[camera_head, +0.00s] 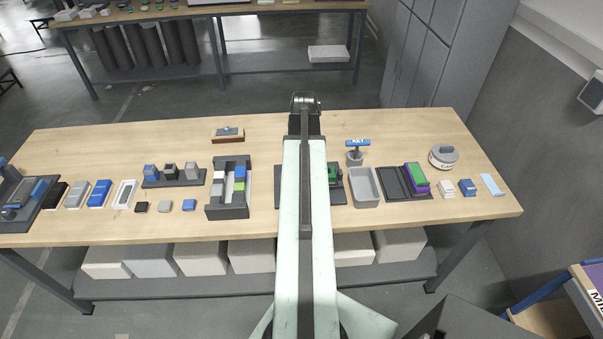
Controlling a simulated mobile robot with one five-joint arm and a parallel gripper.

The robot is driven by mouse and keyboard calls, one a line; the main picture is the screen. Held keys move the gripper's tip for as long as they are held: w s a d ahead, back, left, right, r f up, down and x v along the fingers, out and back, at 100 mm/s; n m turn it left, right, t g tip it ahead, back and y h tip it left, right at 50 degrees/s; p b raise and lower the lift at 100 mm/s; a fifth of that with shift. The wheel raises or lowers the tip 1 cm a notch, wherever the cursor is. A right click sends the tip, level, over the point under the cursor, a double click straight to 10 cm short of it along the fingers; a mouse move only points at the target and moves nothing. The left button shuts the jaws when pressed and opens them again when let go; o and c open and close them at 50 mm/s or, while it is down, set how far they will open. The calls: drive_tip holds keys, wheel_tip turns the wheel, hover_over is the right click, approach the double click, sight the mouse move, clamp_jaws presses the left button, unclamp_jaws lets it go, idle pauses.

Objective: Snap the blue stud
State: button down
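Several blue pieces are in view, and I cannot tell for sure which one is the blue stud. A small blue block (189,205) lies at the table's front, in line with a grey and a black one. A blue-topped piece (151,171) stands at the left end of a dark rack, beside a black and a grey piece. Another small blue block (467,187) lies at the right. My arm reaches from the bottom centre over the table, and its dark far end is above the back edge. I cannot make out my gripper's fingers.
A dark fixture (229,211) with coloured blocks stands left of my arm. The table's back left is clear.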

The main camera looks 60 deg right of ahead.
drive_tip(key=shift+f+b, duration=0.5)
drive_tip(key=shift+f, duration=0.1)
idle(0.7)
idle(0.6)
wheel_tip(320, 180, up, 9)
drive_tip(key=p, duration=0.8)
drive_tip(key=shift+f+p, duration=0.2)
drive_tip(key=shift+p, duration=0.1)
